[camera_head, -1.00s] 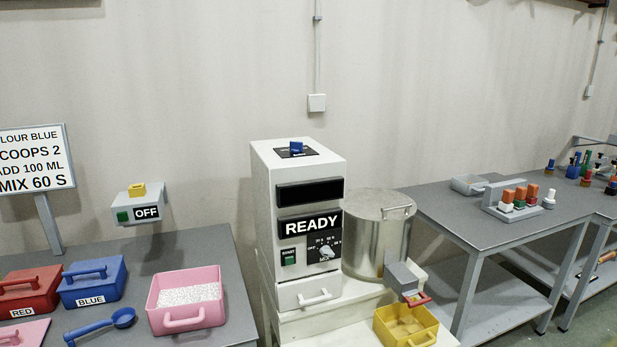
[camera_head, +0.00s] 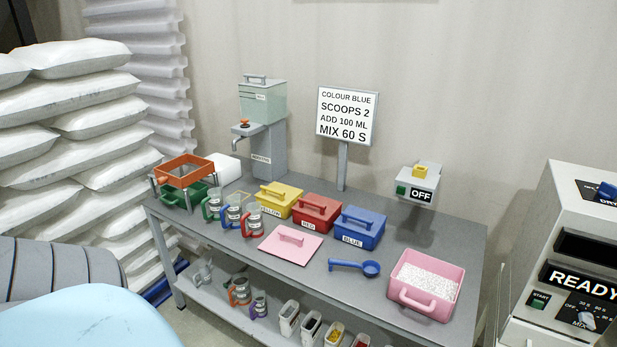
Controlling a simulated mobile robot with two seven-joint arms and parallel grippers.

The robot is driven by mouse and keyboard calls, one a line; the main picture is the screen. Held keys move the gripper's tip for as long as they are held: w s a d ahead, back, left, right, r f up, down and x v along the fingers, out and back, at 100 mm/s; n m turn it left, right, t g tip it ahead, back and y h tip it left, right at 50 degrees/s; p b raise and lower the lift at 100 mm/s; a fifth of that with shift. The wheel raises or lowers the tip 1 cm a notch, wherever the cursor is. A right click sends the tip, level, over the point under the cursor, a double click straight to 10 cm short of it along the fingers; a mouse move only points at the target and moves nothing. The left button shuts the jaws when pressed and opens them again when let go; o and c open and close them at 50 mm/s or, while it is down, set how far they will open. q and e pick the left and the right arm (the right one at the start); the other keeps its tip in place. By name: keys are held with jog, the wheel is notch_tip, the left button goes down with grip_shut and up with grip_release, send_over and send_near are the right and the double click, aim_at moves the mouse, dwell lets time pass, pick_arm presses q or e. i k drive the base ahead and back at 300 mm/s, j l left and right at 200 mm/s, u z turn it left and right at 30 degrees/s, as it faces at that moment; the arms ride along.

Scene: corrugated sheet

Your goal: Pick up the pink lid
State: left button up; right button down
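The pink lid (camera_head: 290,244) is a flat square with a raised bar handle on top. It lies flat on the grey table (camera_head: 384,309), in front of the red box (camera_head: 317,213). An open pink box (camera_head: 427,285) full of white granules stands to its right, near the table's right end. Neither of my grippers shows in the view. A light blue rounded shape at the lower left corner is in view, and I cannot tell what it is.
A blue scoop (camera_head: 358,267) lies between lid and pink box. Yellow (camera_head: 279,199) and blue (camera_head: 357,229) boxes stand behind. Handled jugs (camera_head: 233,213) stand left of the lid. A sign (camera_head: 346,115) rises at the back. White sacks (camera_head: 70,150) are stacked at left; a READY machine (camera_head: 570,262) stands at right.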

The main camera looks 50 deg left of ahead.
aim_at(288, 244)
jog(key=u, duration=0.4)
jog(key=j+u, duration=0.15)
jog(key=u, duration=0.25)
jog(key=i+u, duration=0.1)
jog(key=u, duration=0.75)
jog(key=i+j, duration=0.05)
